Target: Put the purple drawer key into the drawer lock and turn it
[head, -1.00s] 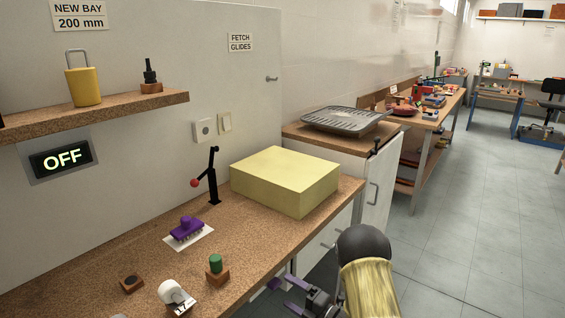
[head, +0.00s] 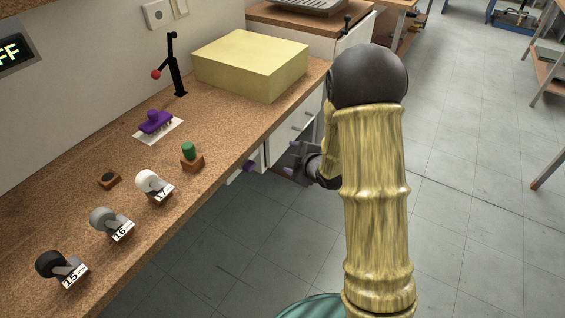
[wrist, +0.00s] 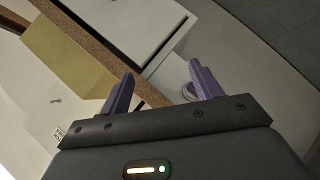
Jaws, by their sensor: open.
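A small purple piece (head: 249,167), which looks like the drawer key, shows at the white drawer front below the bench edge. In the wrist view a round pale purple part (wrist: 187,92) shows partly behind the right finger. I cannot tell whether the key sits in the lock; the lock itself is not clearly visible. My gripper (head: 289,160) is to the right of the purple piece, apart from it, beside the drawer fronts. In the wrist view my gripper (wrist: 160,71) has its two purple fingers spread wide, with nothing between them.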

